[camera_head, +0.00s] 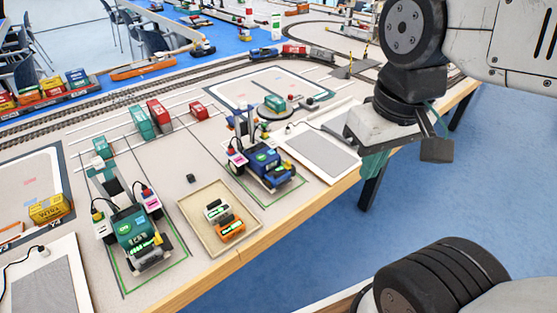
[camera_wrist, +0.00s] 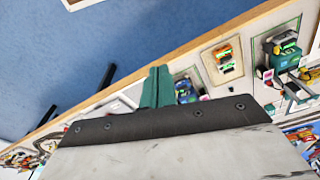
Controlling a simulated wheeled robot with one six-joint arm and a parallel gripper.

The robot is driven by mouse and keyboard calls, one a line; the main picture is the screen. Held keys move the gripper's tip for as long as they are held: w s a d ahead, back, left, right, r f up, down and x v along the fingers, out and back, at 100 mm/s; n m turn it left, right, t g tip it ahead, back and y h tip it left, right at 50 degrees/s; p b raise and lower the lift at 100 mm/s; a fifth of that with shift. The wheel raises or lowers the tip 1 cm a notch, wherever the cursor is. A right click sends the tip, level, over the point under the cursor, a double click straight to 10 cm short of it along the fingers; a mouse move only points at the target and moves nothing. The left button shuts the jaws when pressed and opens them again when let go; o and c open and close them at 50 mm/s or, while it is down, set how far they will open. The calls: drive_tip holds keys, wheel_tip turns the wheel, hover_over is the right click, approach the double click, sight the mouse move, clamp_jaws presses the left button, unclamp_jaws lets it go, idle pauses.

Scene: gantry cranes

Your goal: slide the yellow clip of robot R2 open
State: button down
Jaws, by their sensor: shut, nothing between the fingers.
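Two small wheeled robots stand on the table: a green one (camera_head: 134,232) at the left and a blue one (camera_head: 264,165) in the middle. Their labels are too small for me to tell which is R2. A small yellow patch (camera_head: 158,239) shows on the green robot; I cannot tell whether it is a clip. In the wrist view the green robot (camera_wrist: 284,52) is at the upper right and the blue robot (camera_wrist: 186,92) is beside my fingers. My gripper (camera_head: 373,165) has teal fingers, shut and empty, right of the blue robot. The fingers (camera_wrist: 157,86) point toward the table.
A shallow tray (camera_head: 183,207) with a white and an orange battery-like block lies between the robots. A grey pad (camera_head: 320,155) lies near the table's right edge. Red and green containers (camera_head: 158,114) and train tracks are behind. Blue floor (camera_head: 330,240) is open in front.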

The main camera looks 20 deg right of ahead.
drive_tip(key=shift+w, duration=0.1)
drive_tip(key=w+f+n+g+h, duration=0.1)
drive_tip(key=w+f+n+h, duration=0.2)
drive_tip(key=w+n, duration=0.3)
drive_tip(key=w+f+n+g+h, duration=0.15)
drive_tip(key=w+n+h, duration=0.25)
drive_tip(key=w, duration=0.4)
drive_tip(key=n+t+h, duration=0.4)
drive_tip(key=n+t, duration=0.1)
drive_tip(key=n, duration=0.7)
approach(287, 163)
drive_tip(key=a+r, duration=0.2)
drive_tip(key=a, duration=0.1)
drive_tip(key=shift+s+a+f, duration=0.15)
drive_tip(key=shift+s, duration=0.35)
drive_tip(key=x, duration=1)
drive_tip(key=shift+d, duration=0.2)
